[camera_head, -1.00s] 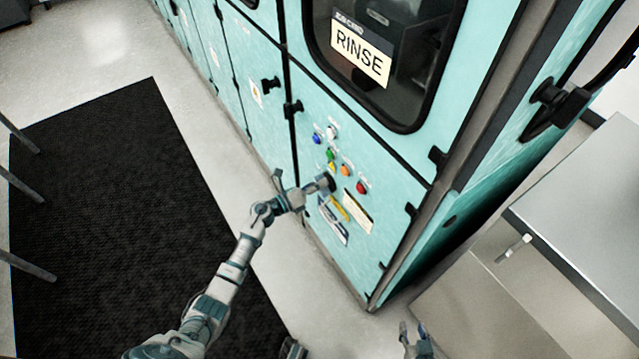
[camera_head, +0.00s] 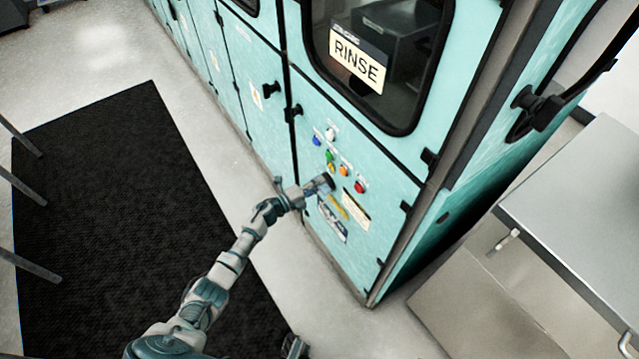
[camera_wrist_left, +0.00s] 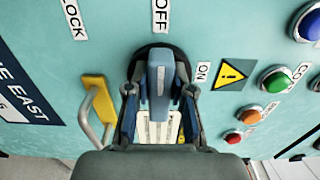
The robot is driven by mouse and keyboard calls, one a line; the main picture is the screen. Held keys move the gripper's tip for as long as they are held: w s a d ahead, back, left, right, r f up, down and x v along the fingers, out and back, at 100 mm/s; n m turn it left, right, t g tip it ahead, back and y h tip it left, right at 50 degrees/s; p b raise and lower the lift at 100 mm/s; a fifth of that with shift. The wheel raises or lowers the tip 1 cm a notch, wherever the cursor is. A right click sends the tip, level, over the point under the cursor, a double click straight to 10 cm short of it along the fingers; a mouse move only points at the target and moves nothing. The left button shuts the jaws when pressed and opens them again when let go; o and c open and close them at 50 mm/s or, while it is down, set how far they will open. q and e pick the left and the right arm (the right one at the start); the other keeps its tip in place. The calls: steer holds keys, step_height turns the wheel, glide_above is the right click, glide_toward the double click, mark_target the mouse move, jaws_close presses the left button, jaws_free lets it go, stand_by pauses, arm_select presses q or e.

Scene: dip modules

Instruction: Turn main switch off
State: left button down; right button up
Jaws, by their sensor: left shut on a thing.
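The main switch (camera_wrist_left: 160,76) shows in the left wrist view as a blue-grey handle on a black round base on the teal panel. Its handle stands upright in that picture, in line with the OFF label (camera_wrist_left: 160,15). The ON label (camera_wrist_left: 203,73) is to its right. My left gripper (camera_wrist_left: 159,98) has a finger on each side of the handle and is shut on it. In the head view my left gripper (camera_head: 322,184) is against the cabinet panel and hides most of the switch.
Blue, white, green, orange and red buttons (camera_head: 360,187) sit close by on the panel. A yellow padlock-like part (camera_wrist_left: 97,100) is left of the switch in the wrist view. A metal table (camera_head: 570,215) stands at the right. A black mat (camera_head: 110,200) lies at the left.

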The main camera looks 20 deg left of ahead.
arm_select(q)
steer(key=shift+w+a+n, duration=0.1)
steer(key=shift+a+n, duration=0.1)
steer(key=shift+n, duration=0.1)
arm_select(e)
steer(key=shift+s, duration=0.3)
arm_select(q)
steer(key=c, duration=1.1)
jaws_free()
steer(key=shift+o, duration=0.5)
steer(key=shift+f, duration=0.15)
arm_select(e)
steer(key=shift+w, duration=0.15)
arm_select(q)
steer(key=v, duration=1.2)
steer(key=shift+f, duration=0.1)
